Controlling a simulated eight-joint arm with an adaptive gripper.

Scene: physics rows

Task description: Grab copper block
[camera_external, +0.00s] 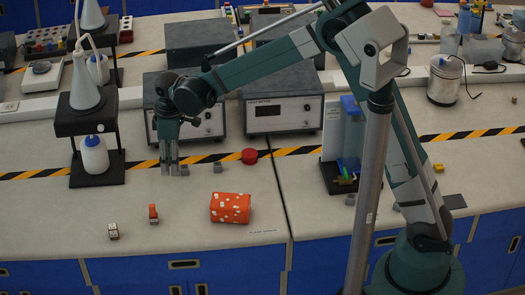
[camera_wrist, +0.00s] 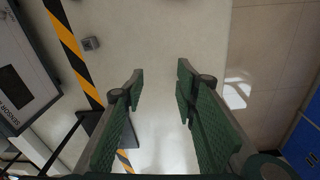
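A small orange-red block (camera_external: 153,214) stands on the front of the bench, below my gripper in the picture. Small grey blocks (camera_external: 217,168) lie near the striped tape, one of them close beside my fingers; a grey block also shows in the wrist view (camera_wrist: 91,43), left of my fingers. My gripper (camera_external: 169,171) points down over the bench by the tape. In the wrist view my gripper (camera_wrist: 160,73) is open, with nothing between its green fingers.
An orange spotted cylinder (camera_external: 231,208), a red disc (camera_external: 250,156) and a small dice-like block (camera_external: 113,231) are on the bench. A stand with a white bottle (camera_external: 94,155) is left of my gripper. Grey meters (camera_external: 284,115) stand behind. The front bench has free room.

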